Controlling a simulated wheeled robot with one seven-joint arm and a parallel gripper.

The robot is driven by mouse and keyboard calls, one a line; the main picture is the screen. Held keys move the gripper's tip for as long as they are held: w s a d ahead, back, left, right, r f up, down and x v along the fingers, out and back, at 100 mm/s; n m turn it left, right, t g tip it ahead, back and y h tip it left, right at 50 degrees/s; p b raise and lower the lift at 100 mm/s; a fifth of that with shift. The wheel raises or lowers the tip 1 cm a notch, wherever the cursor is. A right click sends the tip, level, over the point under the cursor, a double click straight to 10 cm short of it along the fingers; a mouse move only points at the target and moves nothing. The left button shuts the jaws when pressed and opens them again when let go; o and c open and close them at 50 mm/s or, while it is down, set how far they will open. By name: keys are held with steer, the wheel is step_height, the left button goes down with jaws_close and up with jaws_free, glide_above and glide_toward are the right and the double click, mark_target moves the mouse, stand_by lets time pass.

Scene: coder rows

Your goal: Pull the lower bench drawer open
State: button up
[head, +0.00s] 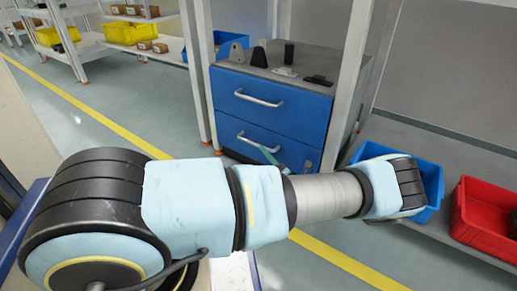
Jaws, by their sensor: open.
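The blue bench cabinet (326,113) stands beyond my arm, with two drawers, one above the other. The lower bench drawer (228,132) looks shut, flush with the upper one. Its silver bar handle (252,142) shows at its left part. The rest of the gripper is hidden behind my arm. I cannot tell whether it touches the handle. The upper drawer (290,89) is shut, with its own handle (258,99).
Small dark parts (284,71) stand on the bench top. A white rack post (346,85) rises right of the drawers, another (197,70) at left. A blue bin (432,178) and a red bin (486,215) sit on a low shelf at right. The floor at left is clear.

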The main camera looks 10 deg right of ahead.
steer(key=shift+b+x, duration=0.55)
steer(key=shift+x, duration=1.75)
jaws_close()
